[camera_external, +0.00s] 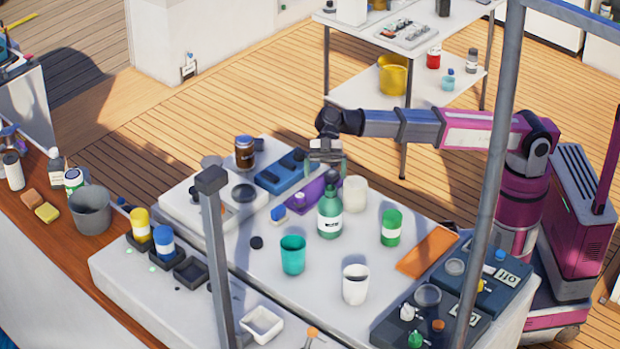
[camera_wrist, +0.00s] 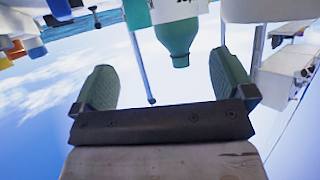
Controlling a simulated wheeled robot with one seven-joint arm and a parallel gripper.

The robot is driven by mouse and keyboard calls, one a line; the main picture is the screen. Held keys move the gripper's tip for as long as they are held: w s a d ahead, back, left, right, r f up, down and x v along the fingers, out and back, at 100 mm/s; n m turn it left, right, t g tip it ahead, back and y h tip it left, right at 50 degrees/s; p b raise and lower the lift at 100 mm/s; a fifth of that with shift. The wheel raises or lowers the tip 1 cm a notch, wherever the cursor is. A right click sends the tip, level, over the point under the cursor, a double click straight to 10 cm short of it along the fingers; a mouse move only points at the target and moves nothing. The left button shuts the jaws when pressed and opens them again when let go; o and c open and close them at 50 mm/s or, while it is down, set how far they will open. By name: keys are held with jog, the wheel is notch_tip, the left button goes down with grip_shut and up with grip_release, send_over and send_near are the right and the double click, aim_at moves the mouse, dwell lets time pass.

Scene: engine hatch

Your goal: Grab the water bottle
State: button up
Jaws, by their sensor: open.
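A green bottle (camera_external: 330,215) with a white label stands upright near the middle of the white worktop. It is probably the water bottle; its label is too small to read. My gripper (camera_external: 326,165) is open and empty, above and just behind the bottle's top in the external view. In the wrist view, which looks upside down, the bottle (camera_wrist: 178,38) shows neck-down beyond the gap between my two green finger pads (camera_wrist: 165,80). The fingers do not appear to touch it, but the exact gap is unclear.
Close around the bottle are a white cup (camera_external: 355,194), a teal cup (camera_external: 292,255), a green can (camera_external: 391,228) and a purple tray (camera_external: 315,197). Another white cup (camera_external: 355,285) stands in front. A grey post (camera_external: 218,265) rises at the near side.

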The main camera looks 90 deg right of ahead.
aim_at(330, 208)
jog(key=shift+n, duration=0.4)
jog(key=shift+s+a+r+x, duration=0.1)
jog(key=shift+s+x, duration=0.25)
jog(key=shift+x, duration=1.75)
jog(key=shift+s+a+r+x, duration=0.1)
jog(key=shift+s+x, duration=0.25)
jog(key=shift+x, duration=1.7)
jog(key=shift+s+a+r+x, duration=0.1)
jog(key=shift+s+x, duration=0.25)
jog(key=shift+x, duration=1.75)
jog(key=c, duration=1.1)
